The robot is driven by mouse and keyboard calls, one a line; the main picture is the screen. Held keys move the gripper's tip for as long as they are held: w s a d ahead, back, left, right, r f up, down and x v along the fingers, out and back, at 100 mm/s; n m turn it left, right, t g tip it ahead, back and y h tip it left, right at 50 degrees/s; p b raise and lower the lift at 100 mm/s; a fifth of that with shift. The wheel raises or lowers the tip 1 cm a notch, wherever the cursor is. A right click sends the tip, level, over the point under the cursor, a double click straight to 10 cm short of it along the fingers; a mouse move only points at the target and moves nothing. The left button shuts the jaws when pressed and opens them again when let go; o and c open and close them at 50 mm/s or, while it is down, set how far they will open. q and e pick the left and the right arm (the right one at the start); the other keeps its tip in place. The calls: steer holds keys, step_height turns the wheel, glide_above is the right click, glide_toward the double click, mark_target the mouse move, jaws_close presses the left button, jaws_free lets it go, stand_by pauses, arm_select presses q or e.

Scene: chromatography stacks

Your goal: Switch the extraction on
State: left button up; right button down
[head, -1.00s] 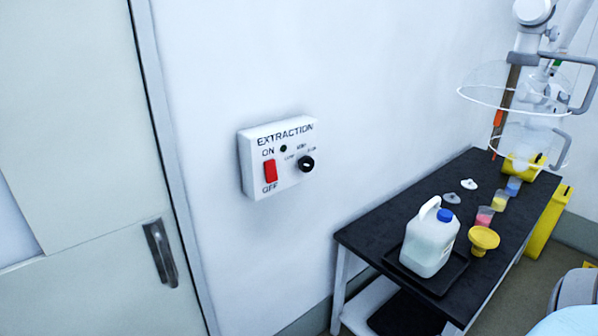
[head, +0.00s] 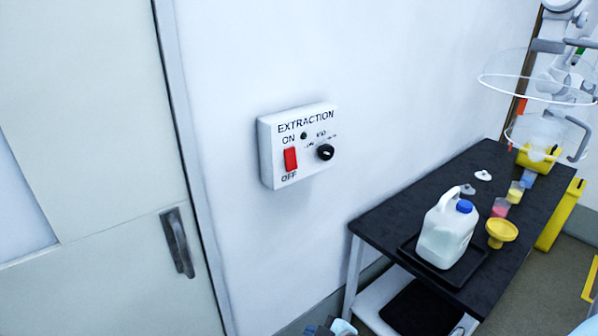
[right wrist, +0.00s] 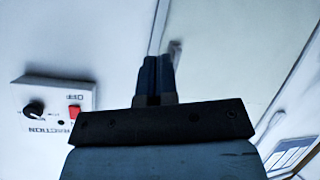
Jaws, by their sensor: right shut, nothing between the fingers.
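The extraction control box (head: 266,155) is a white box on the wall. It carries a red rocker switch (head: 290,160) between the ON and OFF labels, a dark indicator and a black knob (head: 325,152). I cannot tell which way the rocker is tipped. In the right wrist view the box shows upside down at the left, with its red switch (right wrist: 74,112) and knob (right wrist: 33,110). My right gripper (right wrist: 157,62) is shut and empty, apart from the box. Only a small part of my right gripper (head: 330,328) shows at the head view's bottom edge, below the box. My left gripper is not in view.
A door with a grey handle (head: 177,242) is left of the box. A black-topped table (head: 385,228) at the right holds a white jug (head: 446,235) on a tray, a yellow funnel (head: 501,232) and several coloured cups. The wall around the box is clear.

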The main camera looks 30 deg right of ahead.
steer(key=w+d+r+n+t+b, duration=0.2)
steer(key=w+d+r+n, duration=0.3)
steer(key=w+d+r, duration=0.6)
steer(key=w+d+r+n+t, duration=0.1)
steer(key=d+r+n, duration=0.1)
steer(key=r, duration=0.7)
steer(key=w+d+r+n+h+b, duration=0.1)
steer(key=w+d+r+n, duration=0.1)
steer(key=r, duration=0.6)
steer(key=d+n, duration=0.1)
steer(key=n, duration=0.1)
steer(key=shift+r+n+t, duration=0.3)
steer(key=shift+r+t, duration=0.1)
steer(key=shift+w, duration=0.15)
steer(key=p, duration=0.2)
glide_toward(293, 165)
steer(key=x, duration=0.7)
steer(key=shift+w, duration=0.25)
